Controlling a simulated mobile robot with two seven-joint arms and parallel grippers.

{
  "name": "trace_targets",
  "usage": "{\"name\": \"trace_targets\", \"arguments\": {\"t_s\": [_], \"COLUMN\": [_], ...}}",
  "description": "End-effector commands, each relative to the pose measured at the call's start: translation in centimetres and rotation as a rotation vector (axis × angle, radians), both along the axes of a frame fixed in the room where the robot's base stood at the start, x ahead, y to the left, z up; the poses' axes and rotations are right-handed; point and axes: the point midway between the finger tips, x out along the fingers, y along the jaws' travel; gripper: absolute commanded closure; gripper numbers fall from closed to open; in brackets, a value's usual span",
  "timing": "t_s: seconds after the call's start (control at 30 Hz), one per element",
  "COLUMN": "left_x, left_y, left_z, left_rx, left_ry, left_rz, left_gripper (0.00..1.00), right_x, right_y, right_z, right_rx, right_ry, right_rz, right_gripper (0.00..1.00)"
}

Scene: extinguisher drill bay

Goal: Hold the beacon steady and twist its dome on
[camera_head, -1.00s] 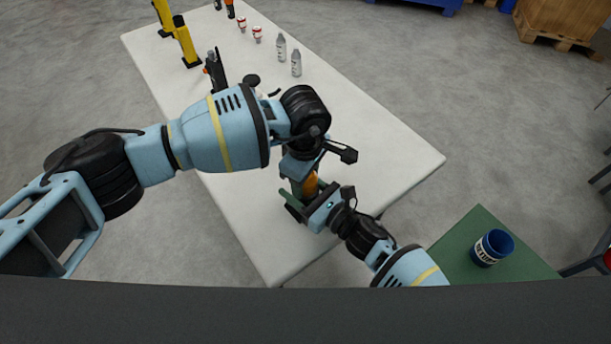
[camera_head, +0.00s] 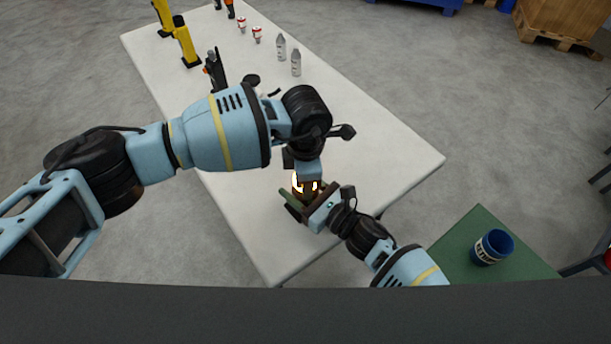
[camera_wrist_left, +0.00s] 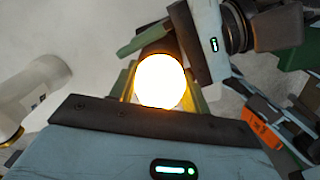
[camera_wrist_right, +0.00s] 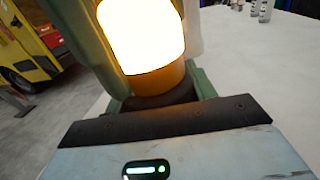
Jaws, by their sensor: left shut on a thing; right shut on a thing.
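The beacon's dome (camera_head: 299,185) glows bright yellow-white above the near part of the white table. It fills the middle of the left wrist view (camera_wrist_left: 160,82) and shows upright in the right wrist view (camera_wrist_right: 141,35), seated on an amber collar (camera_wrist_right: 156,80) over a dark base (camera_wrist_right: 158,101). My left gripper (camera_head: 307,182) comes from above and is shut on the dome, its green fingers on either side. My right gripper (camera_head: 302,203) comes from the lower right and is shut on the beacon's base. The base is mostly hidden by the fingers in the head view.
The white table (camera_head: 385,150) is clear to the right of the grippers. Two grey bottles (camera_head: 296,63), small red-white items (camera_head: 257,35) and a yellow-black stand (camera_head: 186,42) are at its far end. A blue cup (camera_head: 491,247) stands on a green surface (camera_head: 455,250) at right.

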Motion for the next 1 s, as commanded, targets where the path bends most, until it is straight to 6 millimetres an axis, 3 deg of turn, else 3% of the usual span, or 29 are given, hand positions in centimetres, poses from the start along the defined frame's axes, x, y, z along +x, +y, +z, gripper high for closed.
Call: {"name": "trace_targets", "arguments": {"t_s": [0.5, 0.53, 0.7, 1.0], "left_x": [0.04, 0.04, 0.02, 0.02], "left_y": [-0.04, -0.04, -0.04, -0.02], "left_z": [0.12, 0.12, 0.09, 0.17], "left_rx": [-0.001, -0.001, 0.0, 0.0], "left_ry": [-0.002, -0.002, -0.001, -0.001], "left_rz": [0.02, 0.02, 0.02, 0.02], "left_gripper": [0.76, 0.52, 0.31, 0.31], "right_x": [0.02, 0.02, 0.01, -0.01], "right_y": [-0.08, -0.08, -0.08, -0.06], "right_z": [-0.1, -0.1, -0.1, -0.1], "right_rx": [-0.001, -0.001, -0.002, -0.001], "right_ry": [0.003, 0.003, 0.003, 0.002], "right_rz": [-0.002, -0.002, -0.002, -0.001], "right_gripper": [0.8, 0.8, 0.8, 0.8]}}
